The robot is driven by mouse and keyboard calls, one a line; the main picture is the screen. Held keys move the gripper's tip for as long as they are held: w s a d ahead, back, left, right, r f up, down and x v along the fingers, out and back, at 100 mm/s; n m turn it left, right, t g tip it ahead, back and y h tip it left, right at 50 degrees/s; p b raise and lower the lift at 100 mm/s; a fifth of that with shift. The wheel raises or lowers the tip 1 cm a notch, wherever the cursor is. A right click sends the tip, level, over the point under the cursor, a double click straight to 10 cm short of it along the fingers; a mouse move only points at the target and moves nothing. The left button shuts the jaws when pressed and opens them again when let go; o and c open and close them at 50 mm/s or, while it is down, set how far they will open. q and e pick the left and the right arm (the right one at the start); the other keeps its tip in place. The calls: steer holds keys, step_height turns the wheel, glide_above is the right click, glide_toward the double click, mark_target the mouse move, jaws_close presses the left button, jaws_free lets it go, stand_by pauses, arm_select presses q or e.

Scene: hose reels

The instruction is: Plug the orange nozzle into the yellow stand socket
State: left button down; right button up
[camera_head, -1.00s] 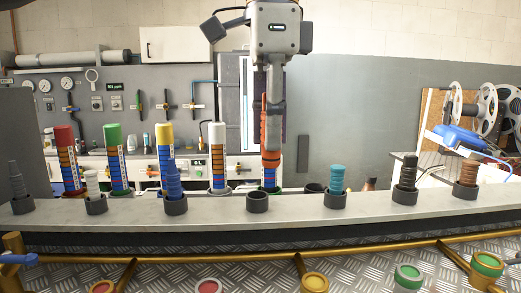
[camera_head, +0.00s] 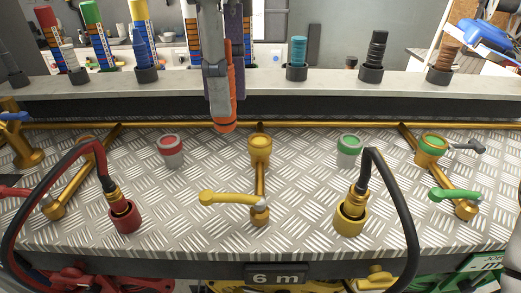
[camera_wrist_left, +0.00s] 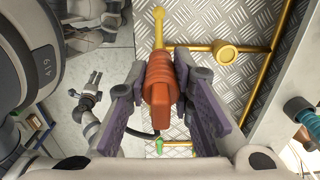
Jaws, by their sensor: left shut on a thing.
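My left gripper (camera_head: 222,92) comes down from the top in the head view, fingers pointing down. It is shut on the ribbed orange nozzle (camera_head: 227,127), which hangs in front of the shelf over the patterned metal deck. The left wrist view shows the nozzle (camera_wrist_left: 159,72) between both purple-grey fingers. The yellow stand socket (camera_head: 260,146) stands on a gold pipe, lower and slightly right of the nozzle, apart from it. It also shows in the wrist view (camera_wrist_left: 227,53). A small grey gripper, seemingly my right one (camera_wrist_left: 86,90), shows at left there; its jaw state is unclear.
A red socket (camera_head: 172,150) and a green-topped socket (camera_head: 349,150) flank the yellow one. Black hoses loop from a red cup (camera_head: 125,217) and a yellow cup (camera_head: 349,220). A yellow lever (camera_head: 230,199) lies in front. Nozzles in dark holders line the shelf (camera_head: 335,85).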

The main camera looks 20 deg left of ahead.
arm_select(q)
steer(key=shift+w+f, duration=0.15)
steer(key=shift+f, duration=0.05)
steer(key=w+f, duration=0.3)
steer(key=w, duration=0.1)
steer(key=w+f, duration=0.4)
steer(key=w, duration=0.1)
steer(key=w+f+b, duration=0.1)
steer(key=w+f, duration=0.2)
steer(key=w, duration=0.1)
steer(key=shift+w+a+f, duration=0.1)
steer(key=shift+w+f, duration=0.2)
steer(key=shift+w, duration=0.1)
steer(key=shift+s+f, duration=0.15)
steer(key=shift+f, duration=0.9)
arm_select(e)
steer(key=shift+s+a+f, duration=0.1)
steer(key=shift+s+f, duration=0.25)
steer(key=shift+s, duration=0.05)
arm_select(q)
steer(key=shift+f, duration=0.15)
steer(key=c, duration=1.4)
jaws_free()
step_height(320, 180, up, 12)
arm_select(e)
steer(key=shift+s+f+g, duration=0.4)
steer(key=shift+s, duration=0.05)
